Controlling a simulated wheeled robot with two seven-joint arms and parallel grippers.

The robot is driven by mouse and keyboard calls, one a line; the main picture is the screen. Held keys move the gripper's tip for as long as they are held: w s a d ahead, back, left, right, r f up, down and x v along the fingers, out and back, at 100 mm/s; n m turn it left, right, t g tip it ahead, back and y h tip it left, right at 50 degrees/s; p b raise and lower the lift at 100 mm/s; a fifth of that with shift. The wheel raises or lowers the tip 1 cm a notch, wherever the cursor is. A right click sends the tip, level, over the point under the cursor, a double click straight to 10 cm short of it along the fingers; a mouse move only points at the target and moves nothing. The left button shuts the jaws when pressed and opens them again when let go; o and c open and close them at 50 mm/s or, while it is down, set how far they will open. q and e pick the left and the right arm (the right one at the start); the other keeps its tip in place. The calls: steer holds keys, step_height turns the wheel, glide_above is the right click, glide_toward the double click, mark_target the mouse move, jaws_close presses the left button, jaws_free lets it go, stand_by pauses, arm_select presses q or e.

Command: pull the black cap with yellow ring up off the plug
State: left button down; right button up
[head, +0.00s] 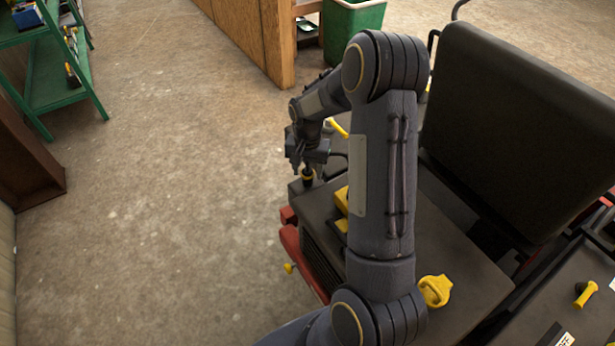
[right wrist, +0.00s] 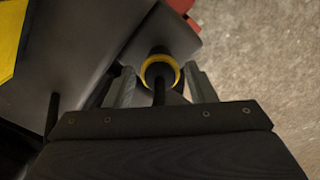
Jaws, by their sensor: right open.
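The black cap with yellow ring (head: 307,175) stands near the far left corner of the dark machine top, just below my right gripper (head: 308,160). In the right wrist view the cap's yellow ring (right wrist: 176,68) lies between the two grey fingers of my right gripper (right wrist: 163,88), with a gap on each side. The fingers are open. A thin dark rod runs from the cap toward the gripper's base in that view. The plug under the cap is hidden. My left gripper does not show in either view.
A black seat back (head: 520,110) rises at the right. A yellow cap (head: 435,290) sits at the machine's near edge, and a yellow block (head: 342,200) is partly behind my arm. Open concrete floor (head: 180,180) lies left; a green shelf (head: 65,75) stands far left.

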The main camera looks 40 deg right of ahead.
mark_target(307, 170)
steer(key=shift+f, duration=1.5)
